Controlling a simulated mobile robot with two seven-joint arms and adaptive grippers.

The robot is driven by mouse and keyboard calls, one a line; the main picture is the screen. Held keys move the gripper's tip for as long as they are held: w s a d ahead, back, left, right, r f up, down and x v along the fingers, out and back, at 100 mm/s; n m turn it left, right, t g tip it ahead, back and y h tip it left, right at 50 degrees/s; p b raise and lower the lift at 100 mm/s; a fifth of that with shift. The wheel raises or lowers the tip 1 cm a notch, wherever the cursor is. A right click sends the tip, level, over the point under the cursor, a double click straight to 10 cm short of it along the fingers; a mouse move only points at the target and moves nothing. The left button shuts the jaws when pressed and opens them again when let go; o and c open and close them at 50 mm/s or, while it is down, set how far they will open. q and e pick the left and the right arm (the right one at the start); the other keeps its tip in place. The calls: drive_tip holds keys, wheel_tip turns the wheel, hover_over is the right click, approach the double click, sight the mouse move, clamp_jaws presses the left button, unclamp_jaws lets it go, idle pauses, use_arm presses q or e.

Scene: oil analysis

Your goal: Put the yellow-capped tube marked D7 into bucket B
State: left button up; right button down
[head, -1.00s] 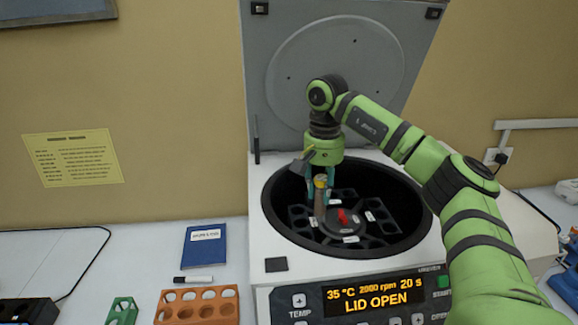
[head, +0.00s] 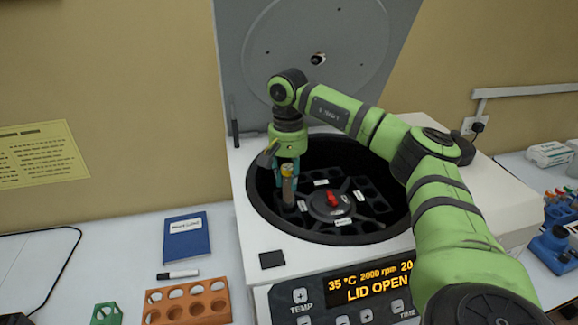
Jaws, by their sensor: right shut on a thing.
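My right gripper (head: 287,172) points down inside the open centrifuge (head: 240,215) at the left side of its bowl. It is shut on the yellow-capped tube (head: 288,186), which hangs upright with its lower end at the left part of the rotor. I cannot tell whether the tube's bottom is in a hole or just above it. Its D7 mark is not readable. The rotor (head: 333,205) has a red knob in the middle and several dark buckets with small white labels, too small to read, so I cannot tell which is bucket B. My left gripper is not in view.
The centrifuge lid (head: 318,60) stands open behind. The display (head: 370,282) reads 35 °C, 2000 rpm, LID OPEN. An orange rack (head: 187,303) with empty-looking holes, a green rack (head: 106,314), a marker (head: 178,274) and a blue book (head: 186,238) lie left. Blue tube holders (head: 548,255) stand right.

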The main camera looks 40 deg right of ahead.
sight(289, 196)
wheel_tip(289, 196, down, 3)
drive_tip(key=shift+s+f+b, duration=0.1)
drive_tip(key=shift+b, duration=0.65)
drive_tip(key=shift+s+f+b, duration=0.1)
drive_tip(key=shift+f+b, duration=0.45)
drive_tip(key=shift+f, duration=0.05)
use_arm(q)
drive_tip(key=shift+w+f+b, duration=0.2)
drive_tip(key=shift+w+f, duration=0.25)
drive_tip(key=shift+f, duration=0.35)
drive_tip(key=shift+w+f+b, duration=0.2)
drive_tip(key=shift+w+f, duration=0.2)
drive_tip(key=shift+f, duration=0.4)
use_arm(e)
drive_tip(key=shift+f, duration=0.8)
drive_tip(key=c, duration=0.9)
unclamp_jaws()
drive_tip(key=shift+o, duration=0.2)
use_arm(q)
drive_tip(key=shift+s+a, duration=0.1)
use_arm(e)
drive_tip(key=shift+r, duration=0.1)
wheel_tip(289, 196, up, 12)
drive_tip(key=shift+f, duration=0.1)
